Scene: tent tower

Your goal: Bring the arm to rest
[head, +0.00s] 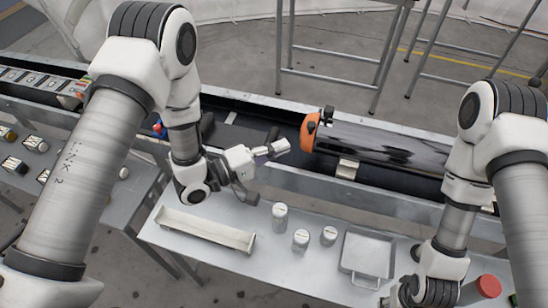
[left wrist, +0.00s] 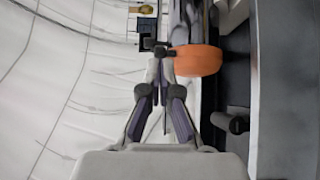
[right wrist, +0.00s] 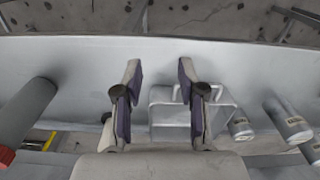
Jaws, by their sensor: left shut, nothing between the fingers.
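My left arm comes in from the left, and its gripper (head: 278,149) is held over the trough, just left of the orange end cap (head: 312,132) of a long dark cylinder (head: 385,148). In the left wrist view the left gripper (left wrist: 161,58) has its fingertips together with nothing seen between them, and the orange cap (left wrist: 197,60) shows just beyond. I cannot tell whether they touch. My right arm hangs at the right in the head view, its gripper mostly hidden. In the right wrist view the right gripper (right wrist: 158,68) has its fingers apart and empty, above the bench.
The bench (head: 265,258) holds a long shallow tray (head: 205,229), several small jars (head: 300,240), a square metal tray (head: 368,255) and a red-capped container (head: 488,287). A metal trough (head: 350,188) runs behind. A left table (head: 90,205) carries small parts. Metal frames stand behind.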

